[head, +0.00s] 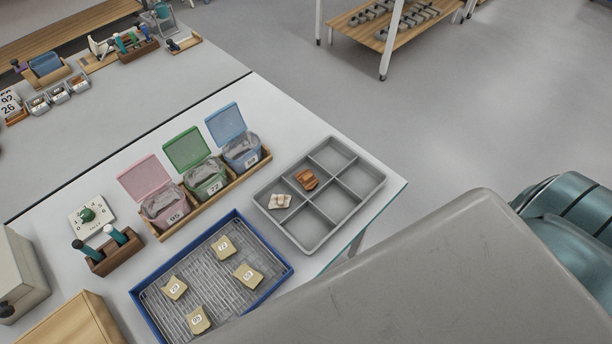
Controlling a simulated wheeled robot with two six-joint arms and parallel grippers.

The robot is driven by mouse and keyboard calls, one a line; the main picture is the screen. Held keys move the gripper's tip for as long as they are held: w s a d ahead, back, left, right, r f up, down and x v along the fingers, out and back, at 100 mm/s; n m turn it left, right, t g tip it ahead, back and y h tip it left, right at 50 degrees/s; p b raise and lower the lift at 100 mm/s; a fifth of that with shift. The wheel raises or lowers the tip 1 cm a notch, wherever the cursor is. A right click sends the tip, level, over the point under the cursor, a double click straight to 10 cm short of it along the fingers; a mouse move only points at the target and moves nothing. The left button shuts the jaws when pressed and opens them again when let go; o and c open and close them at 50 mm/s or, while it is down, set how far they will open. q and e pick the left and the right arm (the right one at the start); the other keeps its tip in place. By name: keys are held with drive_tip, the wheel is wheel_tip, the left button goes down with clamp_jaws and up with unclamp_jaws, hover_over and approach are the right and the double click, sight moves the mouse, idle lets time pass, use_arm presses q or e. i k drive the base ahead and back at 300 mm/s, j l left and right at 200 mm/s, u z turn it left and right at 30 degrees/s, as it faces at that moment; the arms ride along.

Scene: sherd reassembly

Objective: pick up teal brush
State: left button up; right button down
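A small dark wooden holder (101,264) stands on the near table at the left. Two teal-handled tools stand upright in it: a darker one on the left (84,248) and a brighter teal one with a pale part on the right (116,235). Their lower ends are hidden in the holder, so I cannot tell which is the teal brush. Neither of my grippers shows in the head view.
Lidded pink, green and blue bins (226,124) and a grey compartment tray (314,244) stand beyond. A wooden box (72,322) is in front.

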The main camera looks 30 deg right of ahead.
sight(78, 244)
drive_tip(key=z, duration=0.1)
drive_tip(key=u, duration=1.2)
